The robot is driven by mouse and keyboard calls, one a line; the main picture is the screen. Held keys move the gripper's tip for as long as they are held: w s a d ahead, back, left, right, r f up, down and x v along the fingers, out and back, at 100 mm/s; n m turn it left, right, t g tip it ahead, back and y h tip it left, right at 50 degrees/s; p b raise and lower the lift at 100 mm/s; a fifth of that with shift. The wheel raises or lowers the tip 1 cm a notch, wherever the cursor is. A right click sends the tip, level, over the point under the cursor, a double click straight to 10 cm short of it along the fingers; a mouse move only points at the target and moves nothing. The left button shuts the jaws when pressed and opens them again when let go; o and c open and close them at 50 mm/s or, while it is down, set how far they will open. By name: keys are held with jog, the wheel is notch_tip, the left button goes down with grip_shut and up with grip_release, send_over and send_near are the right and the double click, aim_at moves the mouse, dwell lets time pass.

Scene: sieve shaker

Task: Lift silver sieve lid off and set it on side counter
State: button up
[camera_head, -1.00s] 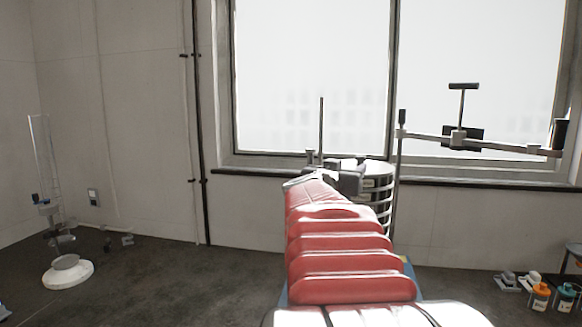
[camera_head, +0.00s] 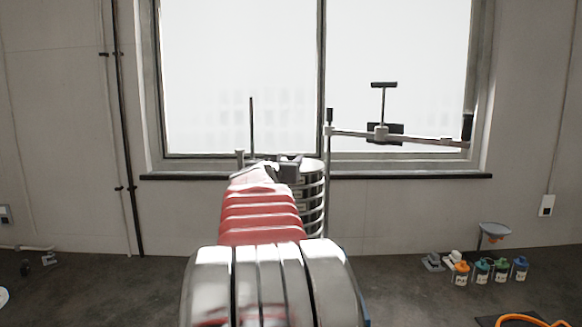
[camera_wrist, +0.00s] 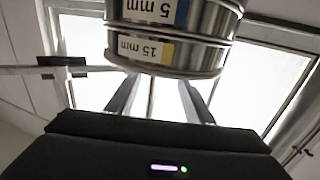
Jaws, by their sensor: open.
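The sieve stack (camera_head: 313,205) stands in front of the window, partly hidden by my red arm. It also shows in the wrist view (camera_wrist: 175,25), upside down, with sieves marked 5 mm and 15 mm. The silver lid (camera_head: 316,164) shows as a pale top on the stack; most of it is hidden behind my gripper, and its edge is hard to tell in the wrist view. My gripper (camera_wrist: 158,90) is open and empty, its two dark fingers spread apart near the 15 mm end of the stack. I cannot tell whether they touch it.
A grey horizontal clamp arm (camera_head: 420,138) on an upright post stands right of the stack. A thin dark rod (camera_head: 252,125) rises at left. Several lidded bottles (camera_head: 482,271) stand on the dark counter (camera_head: 400,290) at right. An orange cable (camera_head: 525,320) lies at the front right.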

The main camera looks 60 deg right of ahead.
aim_at(290, 156)
jog(key=shift+x, duration=2.65)
jog(key=shift+w+a+r, duration=0.1)
jog(key=shift+w, duration=0.05)
jog(key=shift+c, duration=0.6)
grip_shut()
jog(key=shift+r, duration=0.1)
notch_tip(290, 156, up, 10)
